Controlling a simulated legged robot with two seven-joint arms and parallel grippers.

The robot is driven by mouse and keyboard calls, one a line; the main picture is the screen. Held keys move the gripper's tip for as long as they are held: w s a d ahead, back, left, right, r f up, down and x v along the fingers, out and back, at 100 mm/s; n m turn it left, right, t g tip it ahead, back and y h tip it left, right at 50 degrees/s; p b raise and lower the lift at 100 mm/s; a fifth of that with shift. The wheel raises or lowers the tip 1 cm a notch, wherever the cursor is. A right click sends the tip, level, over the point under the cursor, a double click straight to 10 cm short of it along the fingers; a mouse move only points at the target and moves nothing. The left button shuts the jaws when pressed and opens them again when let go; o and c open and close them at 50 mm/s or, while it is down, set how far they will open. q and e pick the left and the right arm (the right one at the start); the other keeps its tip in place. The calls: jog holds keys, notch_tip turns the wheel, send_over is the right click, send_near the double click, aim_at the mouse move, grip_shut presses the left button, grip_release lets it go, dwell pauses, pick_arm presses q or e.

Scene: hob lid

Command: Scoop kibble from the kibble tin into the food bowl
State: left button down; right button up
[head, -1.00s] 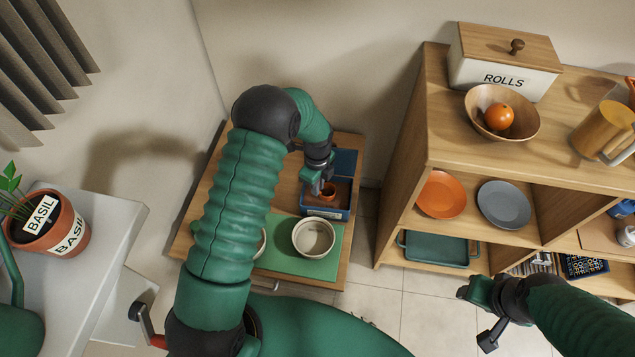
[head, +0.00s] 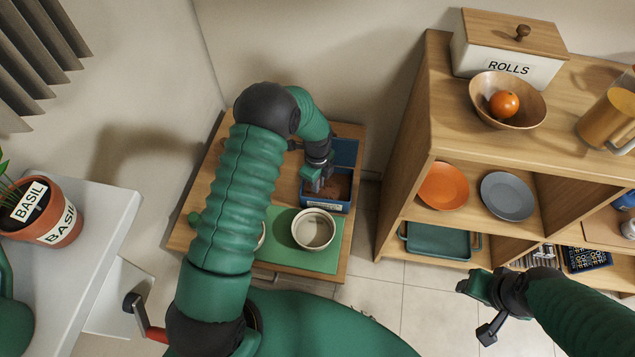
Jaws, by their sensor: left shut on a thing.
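The kibble tin (head: 343,206) is a blue box with its blue lid (head: 345,152) raised at the back and brown kibble (head: 341,185) inside. It stands on a low wooden table. My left gripper (head: 317,184) is down at the tin's left part, shut on the scoop, which is mostly hidden by the gripper and kibble. The food bowl (head: 313,229), cream and round, sits on a green mat in front of the tin. Its inside shows no clear kibble. My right gripper (head: 474,288) hangs over the floor at the right, away from these things; its jaws are unclear.
The green mat (head: 330,256) holds another pale round thing (head: 261,236), mostly hidden behind my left arm. A wooden shelf (head: 400,170) with plates, a fruit bowl (head: 507,100) and a rolls box stands right of the table. A basil pot (head: 62,228) is at the left.

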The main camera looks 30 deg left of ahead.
pick_arm(q)
notch_tip(320, 180, up, 13)
jog(key=p, duration=1.1)
jog(key=shift+r+p, duration=0.1)
jog(key=shift+p, duration=0.25)
